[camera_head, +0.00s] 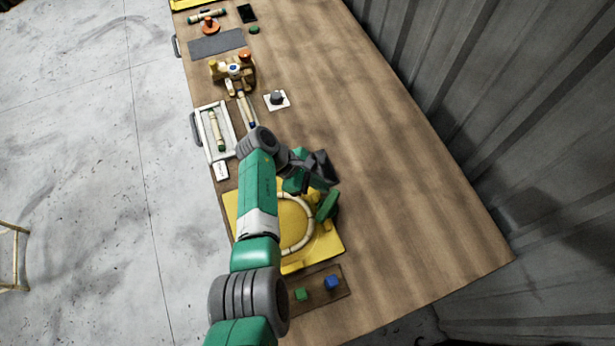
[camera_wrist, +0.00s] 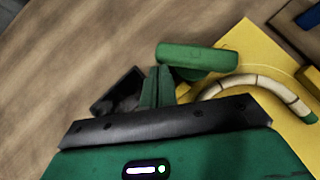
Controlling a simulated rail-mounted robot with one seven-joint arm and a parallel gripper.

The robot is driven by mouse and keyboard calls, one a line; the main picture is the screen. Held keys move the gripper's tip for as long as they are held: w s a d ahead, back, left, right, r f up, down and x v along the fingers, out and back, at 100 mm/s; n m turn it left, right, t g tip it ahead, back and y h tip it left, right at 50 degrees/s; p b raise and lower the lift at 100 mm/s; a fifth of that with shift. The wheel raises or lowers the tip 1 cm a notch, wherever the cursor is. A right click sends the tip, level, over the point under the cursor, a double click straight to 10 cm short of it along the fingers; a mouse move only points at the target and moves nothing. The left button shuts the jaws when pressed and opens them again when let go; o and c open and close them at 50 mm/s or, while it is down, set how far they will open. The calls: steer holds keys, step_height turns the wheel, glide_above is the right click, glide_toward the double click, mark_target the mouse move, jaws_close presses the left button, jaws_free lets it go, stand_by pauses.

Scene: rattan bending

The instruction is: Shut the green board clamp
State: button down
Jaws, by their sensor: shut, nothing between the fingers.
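The green board clamp (camera_head: 328,206) is at the right edge of the yellow board (camera_head: 330,249) in the head view. Its green lever appears raised and slanted there, beside a pale curved rattan piece (camera_head: 307,237) on the board. In the wrist view the green clamp (camera_wrist: 198,56) lies just beyond and to the right of my gripper (camera_wrist: 158,76). My gripper's two green fingers are together and empty. Their tips look very close to the clamp's left end; I cannot tell whether they touch. My arm hides part of the board in the head view.
A brown tray (camera_head: 316,298) with a green block (camera_head: 301,294) and a blue block (camera_head: 332,282) lies at the board's near side. A white-framed tray (camera_head: 204,140) is at the left table edge. The wooden table (camera_head: 410,200) is clear to the right, up to the corrugated wall.

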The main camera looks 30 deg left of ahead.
steer(key=shift+w+d+f, duration=0.1)
steer(key=shift+w+d, duration=0.2)
steer(key=shift+d, duration=0.3)
steer(key=shift+w+d+p, duration=0.35)
steer(key=shift+d+p, duration=0.1)
steer(key=shift+d, duration=0.4)
steer(key=shift+f, duration=0.1)
steer(key=shift+w+a+f+b, duration=0.15)
steer(key=shift+w+a+b, duration=0.1)
steer(key=shift+b, duration=0.3)
steer(key=b, duration=0.1)
steer(key=w+a+b, duration=0.1)
steer(key=b, duration=0.1)
steer(key=w+a+b, duration=0.1)
steer(key=shift+w+a+f, duration=0.15)
steer(key=shift+a+f, duration=0.1)
steer(key=shift+f, duration=0.15)
steer(key=w+a+r+b, duration=0.4)
steer(key=a+r, duration=0.1)
steer(key=r, duration=0.3)
steer(key=shift+w+r+b, duration=0.15)
steer(key=shift+w+b, duration=0.15)
